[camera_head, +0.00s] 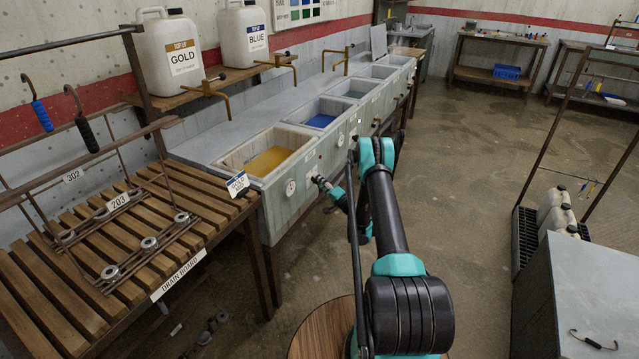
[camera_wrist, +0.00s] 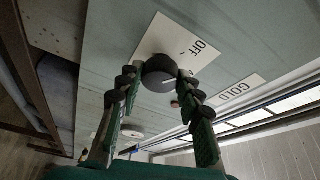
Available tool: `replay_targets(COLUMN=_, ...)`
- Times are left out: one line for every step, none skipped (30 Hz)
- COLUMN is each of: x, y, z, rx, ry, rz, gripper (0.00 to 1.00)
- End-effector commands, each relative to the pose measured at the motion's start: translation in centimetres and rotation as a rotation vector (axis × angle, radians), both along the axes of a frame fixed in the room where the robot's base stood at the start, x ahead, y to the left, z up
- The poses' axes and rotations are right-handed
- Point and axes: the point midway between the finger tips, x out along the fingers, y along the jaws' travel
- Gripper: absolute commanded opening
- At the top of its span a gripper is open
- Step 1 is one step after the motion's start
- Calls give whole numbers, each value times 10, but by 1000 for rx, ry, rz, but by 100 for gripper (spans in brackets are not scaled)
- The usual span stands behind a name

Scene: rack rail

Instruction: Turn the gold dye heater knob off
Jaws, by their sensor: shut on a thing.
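The dark round heater knob (camera_wrist: 160,74) is on the grey front panel in the wrist view, with a white line on its face. A white plate marked OFF (camera_wrist: 190,46) lies behind it, and a label marked GOLD (camera_wrist: 236,90) is beside it. My gripper (camera_wrist: 158,80) has its two fingers on either side of the knob and is shut on it. In the head view my gripper (camera_head: 324,184) is at the front of the tub with yellow liquid (camera_head: 270,162), and the knob is hidden there.
A slatted drain board (camera_head: 180,275) with a rack rail stands left of the tubs. Containers marked GOLD (camera_head: 172,52) and BLUE (camera_head: 244,36) stand on the shelf behind. A blue-filled tub (camera_head: 320,108) is further along.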

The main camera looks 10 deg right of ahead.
Motion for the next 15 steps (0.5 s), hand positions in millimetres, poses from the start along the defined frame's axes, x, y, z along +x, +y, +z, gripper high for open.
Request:
replay_targets(x=-1, y=1, z=0, rx=0, ry=0, rz=2, gripper=6)
replay_targets(x=-1, y=1, z=0, rx=0, ry=0, rz=2, gripper=6)
replay_targets(x=-1, y=1, z=0, rx=1, ry=0, rz=2, gripper=6)
replay_targets(x=-1, y=1, z=0, rx=1, ry=0, rz=2, gripper=6)
replay_targets(x=-1, y=1, z=0, rx=1, ry=0, rz=2, gripper=6)
replay_targets(x=-1, y=1, z=0, rx=1, ry=0, rz=2, gripper=6)
replay_targets(x=-1, y=1, z=0, rx=1, ry=0, rz=2, gripper=39)
replay_targets(x=-1, y=1, z=0, rx=1, ry=0, rz=2, gripper=42)
replay_targets(x=0, y=1, z=0, rx=1, ry=0, rz=2, gripper=47)
replay_targets(x=0, y=1, z=0, rx=1, ry=0, rz=1, gripper=51)
replay_targets(x=0, y=1, z=0, rx=2, ry=0, rz=1, gripper=55)
replay_targets(x=0, y=0, z=0, rx=2, ry=0, rz=1, gripper=55)
replay_targets(x=0, y=0, z=0, rx=2, ry=0, rz=1, gripper=55)
replay_targets(x=0, y=0, z=0, rx=2, ry=0, rz=1, gripper=55)
replay_targets(x=0, y=0, z=0, rx=2, ry=0, rz=1, gripper=55)
